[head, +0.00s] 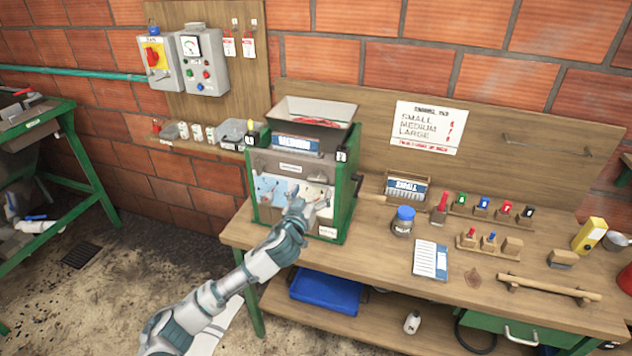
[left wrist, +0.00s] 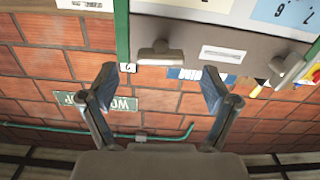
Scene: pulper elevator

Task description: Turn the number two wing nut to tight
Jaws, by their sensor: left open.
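The right-hand tag (head: 341,156) appears to read 2. My left gripper (head: 312,202) is in front of the pulper's front plate, hiding part of it. In the left wrist view, which looks upside down, my left gripper (left wrist: 160,90) is open and empty. A grey wing nut (left wrist: 160,53) lies beyond and between its fingertips, apart from them, near a small numbered tag (left wrist: 127,67). A second wing nut (left wrist: 287,69) is at the right. My right gripper is not visible.
A hopper (head: 313,112) tops the pulper. A jar with a blue lid (head: 403,220), a notepad (head: 430,259) and small coloured-handled items stand on the bench to the right. Control boxes (head: 203,60) hang on the wall at the left.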

